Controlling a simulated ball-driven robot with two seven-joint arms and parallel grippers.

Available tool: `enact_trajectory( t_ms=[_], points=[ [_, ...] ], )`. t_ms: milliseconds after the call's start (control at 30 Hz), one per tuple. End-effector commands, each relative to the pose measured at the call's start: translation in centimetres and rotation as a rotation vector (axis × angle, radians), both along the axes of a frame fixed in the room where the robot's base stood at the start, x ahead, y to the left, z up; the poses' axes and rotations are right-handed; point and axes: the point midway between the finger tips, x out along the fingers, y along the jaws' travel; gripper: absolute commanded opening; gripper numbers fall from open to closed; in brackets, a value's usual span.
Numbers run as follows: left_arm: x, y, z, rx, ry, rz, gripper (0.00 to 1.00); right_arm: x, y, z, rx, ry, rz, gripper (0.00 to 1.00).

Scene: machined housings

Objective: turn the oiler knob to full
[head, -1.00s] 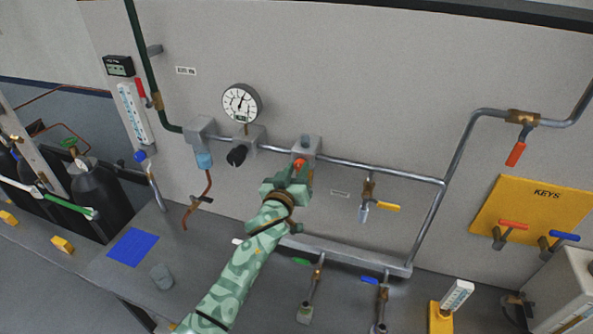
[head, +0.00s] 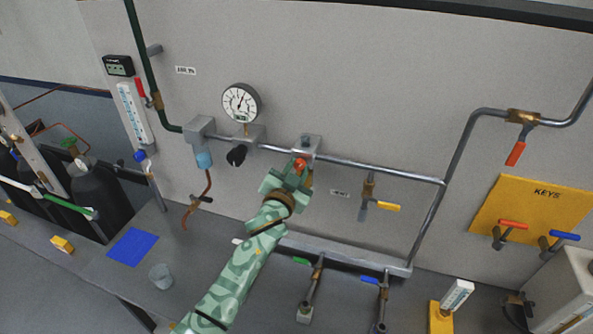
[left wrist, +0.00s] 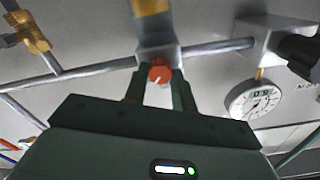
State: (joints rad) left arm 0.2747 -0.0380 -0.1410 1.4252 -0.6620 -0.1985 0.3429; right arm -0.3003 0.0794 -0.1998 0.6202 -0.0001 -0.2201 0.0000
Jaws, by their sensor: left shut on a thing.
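The oiler knob is a small orange-red knob (head: 299,165) on the front of a grey block (head: 308,145) on the wall pipe. In the left wrist view the fingers (left wrist: 160,80) are shut on the knob. Any marks around the knob are too small or hidden to read. My right gripper is not in view.
A round gauge (head: 241,103) and a black knob (head: 236,155) sit to the left on the same pipe. A yellow-handled valve (head: 386,206) hangs to the right. A grey cup (head: 161,276) and a blue mat (head: 133,247) lie on the bench.

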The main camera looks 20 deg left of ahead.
Motion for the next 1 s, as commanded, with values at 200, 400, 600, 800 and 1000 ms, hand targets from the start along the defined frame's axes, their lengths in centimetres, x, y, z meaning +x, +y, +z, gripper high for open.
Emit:
enact_trajectory(
  t_ms=[200, 400, 600, 800, 1000],
  points=[
    [0.01, 0.00, 0.01, 0.204, -0.008, 0.000, 0.04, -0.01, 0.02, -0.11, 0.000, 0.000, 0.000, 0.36],
    [0.01, -0.07, 0.00, 0.395, -0.014, 0.000, 0.04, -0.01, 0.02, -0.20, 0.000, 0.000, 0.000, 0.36],
    [0.02, -0.04, 0.01, 0.585, -0.022, 0.000, 0.04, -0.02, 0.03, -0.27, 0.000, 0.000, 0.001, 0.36],
    [0.02, -0.07, 0.00, 0.773, -0.029, 0.000, 0.04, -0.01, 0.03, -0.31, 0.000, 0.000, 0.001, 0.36],
    [0.02, -0.08, -0.01, 0.963, -0.034, 0.000, 0.04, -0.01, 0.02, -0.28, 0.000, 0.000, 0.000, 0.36]
  ],
)
